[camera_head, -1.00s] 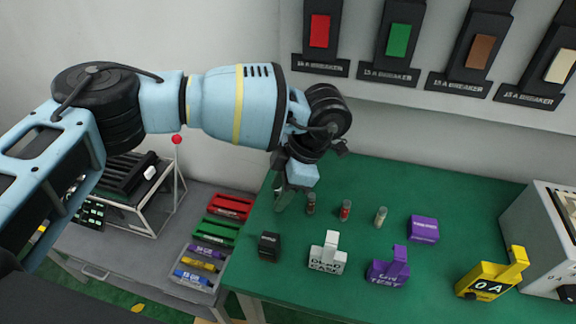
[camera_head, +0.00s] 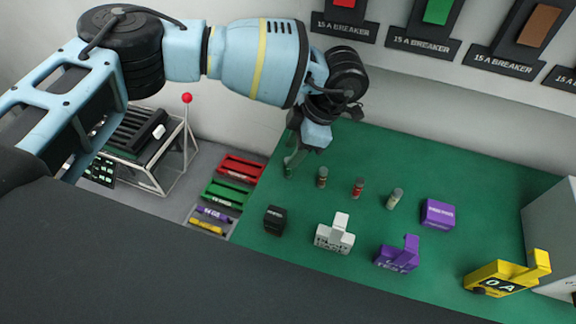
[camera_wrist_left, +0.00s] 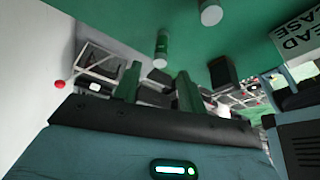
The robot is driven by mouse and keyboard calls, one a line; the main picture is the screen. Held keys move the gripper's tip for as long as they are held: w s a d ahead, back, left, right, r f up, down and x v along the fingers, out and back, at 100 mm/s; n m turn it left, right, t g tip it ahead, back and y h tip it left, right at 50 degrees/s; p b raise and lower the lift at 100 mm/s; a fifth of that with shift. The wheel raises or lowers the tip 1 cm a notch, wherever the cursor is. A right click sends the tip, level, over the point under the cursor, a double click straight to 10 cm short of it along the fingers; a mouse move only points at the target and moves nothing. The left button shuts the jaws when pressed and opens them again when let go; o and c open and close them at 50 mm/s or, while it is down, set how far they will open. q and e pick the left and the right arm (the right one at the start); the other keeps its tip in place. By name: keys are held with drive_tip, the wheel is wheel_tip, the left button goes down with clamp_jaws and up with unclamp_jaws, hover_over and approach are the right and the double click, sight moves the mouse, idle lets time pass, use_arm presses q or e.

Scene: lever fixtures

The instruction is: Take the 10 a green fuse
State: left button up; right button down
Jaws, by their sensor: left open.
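My left gripper (camera_head: 293,158) hangs over the far left part of the green table, its jaws apart. In the left wrist view its two fingers (camera_wrist_left: 158,86) stand apart with nothing between them. A small upright fuse with a green band (camera_wrist_left: 161,46) shows beyond the fingertips in that view, apart from them. In the head view the fingers largely cover that fuse's place. To the right stand a brown-banded fuse (camera_head: 321,177), a red fuse (camera_head: 357,188) and a pale fuse (camera_head: 395,199). My right gripper is out of view.
Nearer on the table (camera_head: 300,218) are a black block (camera_head: 275,220), a white "dead case" block (camera_head: 335,236), purple blocks (camera_head: 398,255) and a yellow meter (camera_head: 505,273). Coloured trays (camera_head: 225,193) lie left of the table. Breakers (camera_head: 436,22) hang on the wall behind.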

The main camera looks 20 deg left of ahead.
use_arm(q)
drive_tip(key=x, duration=0.5)
drive_tip(key=shift+w+d+f, duration=0.15)
drive_tip(key=shift+d, duration=0.05)
clamp_jaws()
